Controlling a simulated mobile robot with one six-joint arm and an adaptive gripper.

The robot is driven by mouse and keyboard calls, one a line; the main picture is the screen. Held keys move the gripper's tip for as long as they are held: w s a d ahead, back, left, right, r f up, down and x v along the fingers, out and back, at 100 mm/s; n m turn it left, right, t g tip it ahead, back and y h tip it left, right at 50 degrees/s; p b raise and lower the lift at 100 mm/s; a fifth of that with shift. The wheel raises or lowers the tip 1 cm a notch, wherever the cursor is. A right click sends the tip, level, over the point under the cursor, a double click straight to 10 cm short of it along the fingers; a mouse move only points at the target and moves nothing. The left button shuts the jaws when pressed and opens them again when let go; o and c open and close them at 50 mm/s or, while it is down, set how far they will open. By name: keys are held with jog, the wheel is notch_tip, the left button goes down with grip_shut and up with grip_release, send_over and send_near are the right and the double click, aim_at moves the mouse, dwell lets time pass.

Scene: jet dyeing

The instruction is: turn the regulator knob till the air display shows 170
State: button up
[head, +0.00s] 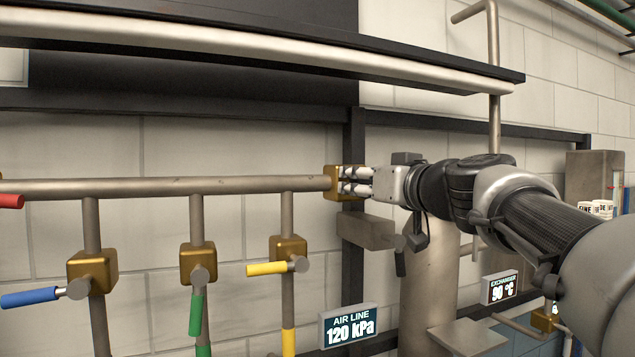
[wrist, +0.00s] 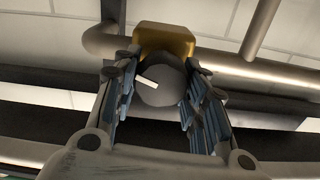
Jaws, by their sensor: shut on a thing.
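The regulator knob (wrist: 162,82) is a dark grey round knob with a white pointer mark, in front of a brass block (wrist: 165,40). In the wrist view my gripper (wrist: 162,88) has its two fingers on either side of the knob, shut on it. In the head view the brass block (head: 338,183) sits at the right end of the horizontal pipe, and my gripper (head: 357,183) reaches it from the right; the knob is hidden by the fingers there. The air display (head: 348,326), labelled AIR LINE, reads 120 kPa.
Valves with blue (head: 30,297), green (head: 196,313) and yellow (head: 267,268) handles hang on pipes at left. A red handle (head: 11,201) shows at the left edge. A thick rail (head: 250,48) runs above my arm. An EXCHANGER display (head: 500,288) reads 90 °C.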

jog(key=shift+c, duration=0.7)
jog(key=shift+m, duration=0.3)
jog(key=m+b, duration=0.2)
jog(key=m, duration=0.1)
jog(key=shift+d, duration=0.1)
jog(key=m, duration=0.6)
jog(key=shift+d+b, duration=0.1)
jog(key=shift+b, duration=0.25)
jog(key=o, duration=1.1)
jog(key=shift+f, duration=0.1)
jog(key=shift+c, duration=0.2)
